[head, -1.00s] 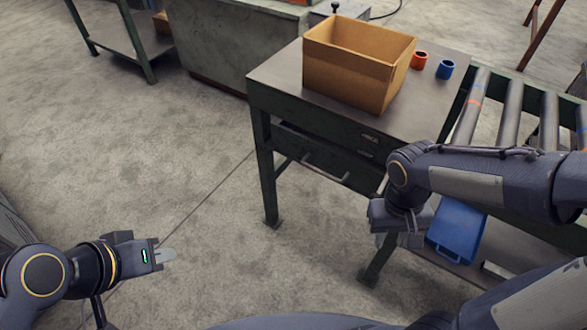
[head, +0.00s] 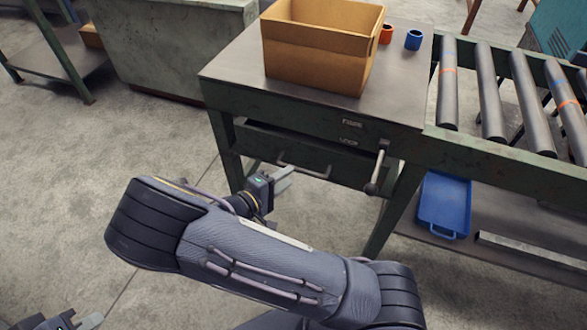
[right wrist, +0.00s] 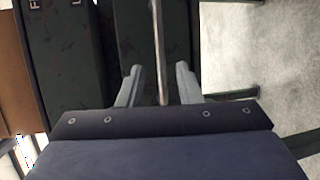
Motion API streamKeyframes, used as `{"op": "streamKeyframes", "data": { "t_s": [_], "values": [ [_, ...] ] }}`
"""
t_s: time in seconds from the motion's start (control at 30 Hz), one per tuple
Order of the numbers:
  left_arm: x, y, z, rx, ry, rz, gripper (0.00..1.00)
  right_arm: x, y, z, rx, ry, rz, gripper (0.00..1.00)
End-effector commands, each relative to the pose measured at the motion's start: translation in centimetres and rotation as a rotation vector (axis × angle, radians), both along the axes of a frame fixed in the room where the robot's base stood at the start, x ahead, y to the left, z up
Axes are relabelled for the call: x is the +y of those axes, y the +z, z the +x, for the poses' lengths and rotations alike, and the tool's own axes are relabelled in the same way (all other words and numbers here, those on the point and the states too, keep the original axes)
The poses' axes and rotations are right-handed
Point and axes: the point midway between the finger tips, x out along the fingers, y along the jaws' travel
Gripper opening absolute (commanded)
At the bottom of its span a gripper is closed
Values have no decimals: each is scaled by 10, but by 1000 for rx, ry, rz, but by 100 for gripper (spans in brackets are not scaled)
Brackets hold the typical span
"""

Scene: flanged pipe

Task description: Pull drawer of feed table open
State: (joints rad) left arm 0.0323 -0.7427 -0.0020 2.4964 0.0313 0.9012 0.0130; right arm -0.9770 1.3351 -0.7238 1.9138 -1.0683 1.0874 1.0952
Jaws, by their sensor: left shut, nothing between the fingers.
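The green feed table (head: 222,75) has a dark drawer (head: 335,168) under its top, with a metal bar handle (head: 300,170) on the front. My right gripper (head: 284,180) is in front of the drawer at this handle. In the right wrist view, the right gripper (right wrist: 160,88) has its fingers apart, with the handle bar (right wrist: 158,45) between them and gaps showing on both sides. I cannot tell whether the drawer is fully closed. My left gripper (head: 92,321) is shut and empty at the bottom left corner, partly cut off and far from the table.
A lever with a dark knob (head: 373,187) hangs right of the drawer. A cardboard box (head: 315,55), an orange cup (head: 387,34) and a blue cup (head: 414,40) stand on top. A roller conveyor (head: 487,95) adjoins at right, with a blue bin (head: 444,205) below.

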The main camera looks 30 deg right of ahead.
Motion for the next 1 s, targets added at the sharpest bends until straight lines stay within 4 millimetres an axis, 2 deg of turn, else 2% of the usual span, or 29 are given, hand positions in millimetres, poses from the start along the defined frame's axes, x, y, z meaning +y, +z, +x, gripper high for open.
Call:
{"op": "streamKeyframes", "data": {
  "t_s": [0.2,0.33,0.7,0.73,0.97,1.0],
  "values": [
    [0,-1,0,0,0,0,0,-35,-7,9,4,-5,-2,32],
    [0,-1,0,0,0,0,0,-49,-10,14,4,-5,0,32],
    [0,-1,0,0,0,0,0,-57,-11,17,3,-3,2,32],
    [0,-1,0,0,0,0,0,-57,-11,17,3,-3,2,31],
    [0,-1,0,0,0,0,0,-57,-11,17,4,-4,3,0],
    [0,-1,0,0,0,0,0,-57,-11,17,4,-4,3,0]
  ]
}}
